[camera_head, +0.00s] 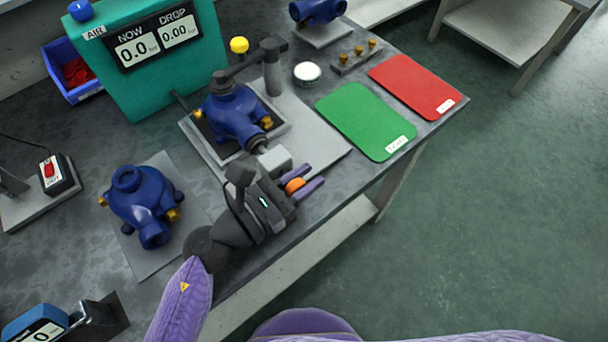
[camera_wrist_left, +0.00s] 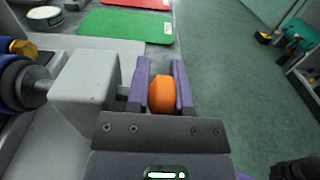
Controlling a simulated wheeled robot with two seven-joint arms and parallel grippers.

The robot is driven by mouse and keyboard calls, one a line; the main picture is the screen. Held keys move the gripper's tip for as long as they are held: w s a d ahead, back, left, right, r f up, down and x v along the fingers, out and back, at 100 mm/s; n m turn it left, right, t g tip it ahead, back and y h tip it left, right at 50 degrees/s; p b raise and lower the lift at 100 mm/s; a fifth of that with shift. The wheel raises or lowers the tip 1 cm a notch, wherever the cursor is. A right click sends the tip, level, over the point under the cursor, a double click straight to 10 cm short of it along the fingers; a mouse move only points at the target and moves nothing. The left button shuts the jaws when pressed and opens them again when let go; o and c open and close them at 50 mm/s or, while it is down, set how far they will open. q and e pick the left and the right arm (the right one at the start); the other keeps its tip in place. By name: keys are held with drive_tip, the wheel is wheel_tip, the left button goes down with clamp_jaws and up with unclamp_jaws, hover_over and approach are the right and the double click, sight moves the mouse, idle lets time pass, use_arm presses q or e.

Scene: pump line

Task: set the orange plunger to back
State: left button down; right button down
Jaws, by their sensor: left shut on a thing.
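The orange plunger (camera_head: 293,186) sits on the side of a grey block (camera_head: 274,160) at the front edge of the fixture plate. My left gripper (camera_head: 301,184) has its purple fingers on either side of the plunger and is shut on it. In the left wrist view the orange plunger (camera_wrist_left: 162,95) lies between the two fingers (camera_wrist_left: 163,88), and the grey block (camera_wrist_left: 86,92) is just to their left. The plunger's stem is partly hidden by the gripper. My right gripper is not in view.
A blue pump (camera_head: 235,117) stands clamped on the fixture beside the block. Another blue pump (camera_head: 144,203) rests on a plate at the left. A green mat (camera_head: 366,119) and red mat (camera_head: 417,86) lie to the right. The table edge is close to the gripper, with open floor beyond.

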use_arm(q)
drive_tip(key=shift+s, duration=0.1)
drive_tip(key=shift+s+d, duration=0.85)
drive_tip(key=shift+s, duration=0.2)
drive_tip(key=shift+f, duration=0.1)
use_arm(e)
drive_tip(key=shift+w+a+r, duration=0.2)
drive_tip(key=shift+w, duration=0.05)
use_arm(q)
drive_tip(key=c, duration=0.8)
unclamp_jaws()
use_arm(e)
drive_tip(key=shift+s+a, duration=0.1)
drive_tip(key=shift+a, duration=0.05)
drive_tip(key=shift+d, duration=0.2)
